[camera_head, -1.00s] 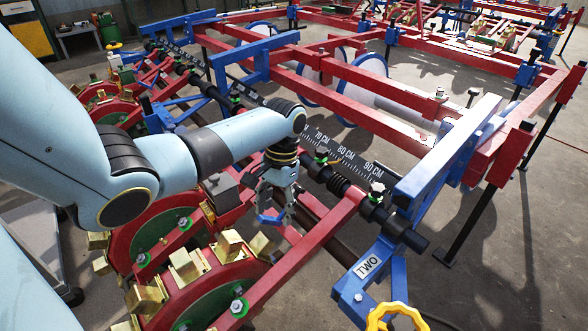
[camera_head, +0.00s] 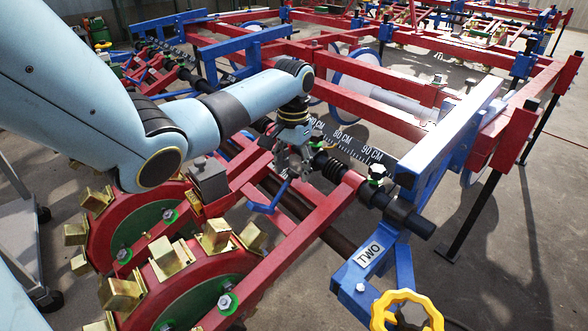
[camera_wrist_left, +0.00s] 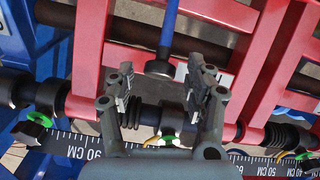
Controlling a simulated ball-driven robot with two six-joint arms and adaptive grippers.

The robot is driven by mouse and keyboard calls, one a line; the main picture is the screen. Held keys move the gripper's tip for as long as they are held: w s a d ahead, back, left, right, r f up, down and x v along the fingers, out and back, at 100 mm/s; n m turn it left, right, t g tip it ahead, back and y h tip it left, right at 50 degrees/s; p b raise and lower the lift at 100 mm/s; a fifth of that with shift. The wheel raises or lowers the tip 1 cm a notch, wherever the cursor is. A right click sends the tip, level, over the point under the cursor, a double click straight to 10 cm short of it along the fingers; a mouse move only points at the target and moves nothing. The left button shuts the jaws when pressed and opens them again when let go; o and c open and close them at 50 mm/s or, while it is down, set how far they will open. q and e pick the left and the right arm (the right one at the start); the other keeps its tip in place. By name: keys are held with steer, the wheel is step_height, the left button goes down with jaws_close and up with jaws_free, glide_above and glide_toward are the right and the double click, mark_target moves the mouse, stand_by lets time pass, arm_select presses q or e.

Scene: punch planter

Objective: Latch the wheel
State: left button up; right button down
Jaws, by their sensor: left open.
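Red punch wheels (camera_head: 190,290) with brass blocks around their rims stand at the lower left in the head view. A red arm frame (camera_head: 295,245) runs from them up to the dark cross shaft. A bent blue handle (camera_head: 266,207) shows just below my left gripper (camera_head: 291,168). In the wrist view, my left gripper (camera_wrist_left: 158,84) is open, its two fingers apart. A blue rod (camera_wrist_left: 170,22) with a dark round end lies between and beyond the fingers. Contact cannot be told. My right gripper is not in view.
A ruler bar (camera_head: 350,147) with centimetre marks runs along the shaft (camera_head: 400,215). Red beams fill the back. Open floor lies at the right.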

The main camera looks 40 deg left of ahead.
arm_select(q)
steer(key=shift+f, duration=0.25)
steer(key=shift+c, duration=0.4)
jaws_close()
